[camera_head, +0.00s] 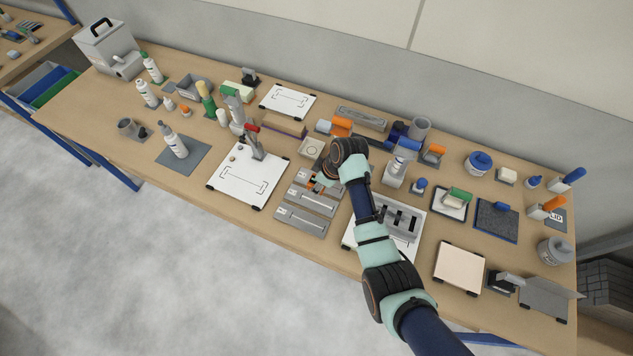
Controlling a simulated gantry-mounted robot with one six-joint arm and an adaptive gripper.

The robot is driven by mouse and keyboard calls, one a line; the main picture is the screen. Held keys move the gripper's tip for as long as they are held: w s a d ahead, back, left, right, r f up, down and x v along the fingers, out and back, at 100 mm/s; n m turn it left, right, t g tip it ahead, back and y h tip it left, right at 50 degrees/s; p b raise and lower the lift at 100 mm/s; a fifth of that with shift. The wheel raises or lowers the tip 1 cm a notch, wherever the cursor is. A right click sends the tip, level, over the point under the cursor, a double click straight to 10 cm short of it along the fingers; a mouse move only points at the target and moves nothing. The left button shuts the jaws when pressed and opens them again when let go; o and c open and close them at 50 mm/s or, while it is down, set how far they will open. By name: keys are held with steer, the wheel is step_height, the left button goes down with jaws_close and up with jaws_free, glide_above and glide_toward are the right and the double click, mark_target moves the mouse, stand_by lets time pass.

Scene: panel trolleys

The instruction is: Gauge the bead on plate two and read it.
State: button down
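Grey metal plates lie in a row near the front middle of the bench: a front plate (287,224), a middle plate (328,207) and a far plate (299,175) partly hidden by my gripper. A pale bead line shows on the front and middle plates. Any plate numbers are too small to read, so I cannot tell which is plate two. My gripper (316,185) is low over the middle and far plates. A small orange piece shows at its fingertips; I cannot tell whether it is held. Contact with a plate is unclear.
A white board (231,190) with an upright tool lies left of the plates. A white board with a grey slotted rack (409,222) stands right, partly behind my arm. Bottles, blocks and orange-handled tools crowd the back. The bench's front edge runs close below the plates.

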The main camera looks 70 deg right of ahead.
steer(key=shift+f+b, duration=3.05)
steer(key=shift+f, duration=1.4)
steer(key=shift+f, duration=0.7)
steer(key=shift+c, duration=2.1)
jaws_free()
steer(key=p+v, duration=0.8)
